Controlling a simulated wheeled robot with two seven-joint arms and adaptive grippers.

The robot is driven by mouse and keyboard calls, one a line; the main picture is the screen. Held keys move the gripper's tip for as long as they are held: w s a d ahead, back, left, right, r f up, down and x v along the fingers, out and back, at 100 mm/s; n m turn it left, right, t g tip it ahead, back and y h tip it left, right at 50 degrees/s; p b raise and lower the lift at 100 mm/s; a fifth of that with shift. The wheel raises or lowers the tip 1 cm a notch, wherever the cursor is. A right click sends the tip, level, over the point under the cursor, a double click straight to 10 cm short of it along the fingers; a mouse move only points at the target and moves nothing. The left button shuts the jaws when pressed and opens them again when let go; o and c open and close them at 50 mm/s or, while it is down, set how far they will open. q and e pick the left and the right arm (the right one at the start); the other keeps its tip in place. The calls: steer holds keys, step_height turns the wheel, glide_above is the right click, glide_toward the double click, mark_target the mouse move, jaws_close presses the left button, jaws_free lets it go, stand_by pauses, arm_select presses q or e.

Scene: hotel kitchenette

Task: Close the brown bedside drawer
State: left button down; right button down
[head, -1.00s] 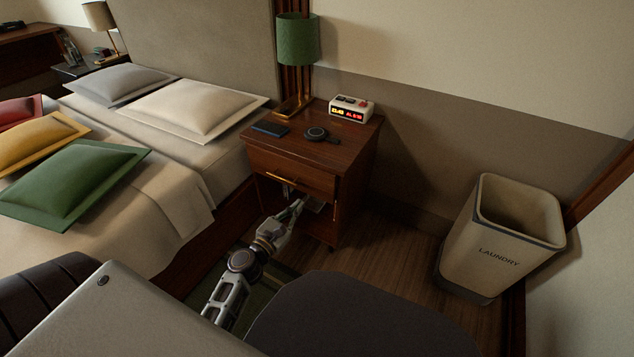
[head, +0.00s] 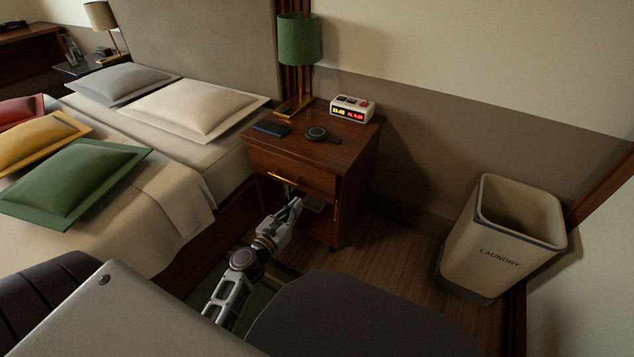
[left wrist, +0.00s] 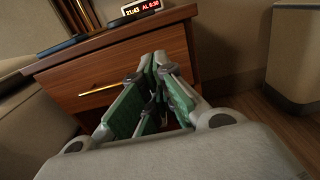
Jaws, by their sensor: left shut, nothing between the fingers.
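The brown bedside drawer (head: 292,172) is in the upper part of the nightstand (head: 355,155), with a gold bar handle (head: 285,179) on its front. Its front looks close to flush with the nightstand, but a small gap cannot be judged. In the left wrist view the drawer front (left wrist: 75,97) is behind and left of my fingers. My left gripper (head: 297,203) is shut and empty, just below and in front of the drawer front. Its green-padded fingertips (left wrist: 155,58) overlap the right part of the drawer front; contact cannot be told. My right gripper is not in view.
A green lamp (head: 299,40), dark phone (head: 271,129), round black object (head: 317,133) and alarm clock (head: 351,108) stand on the nightstand. Its lower compartment is open. The bed (head: 165,205) is close on the left; a laundry bin (head: 500,240) stands right, with clear floor between.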

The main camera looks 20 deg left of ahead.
mark_target(321, 176)
arm_select(q)
steer(key=shift+w+d, duration=0.15)
steer(key=shift+w, duration=2.05)
steer(key=shift+w+d, duration=0.2)
steer(key=shift+w, duration=2)
steer(key=shift+w+d, duration=0.15)
steer(key=shift+w, duration=2.25)
steer(key=shift+w, duration=1.3)
steer(key=shift+r, duration=0.15)
steer(key=shift+r, duration=0.1)
steer(key=shift+d, duration=0.15)
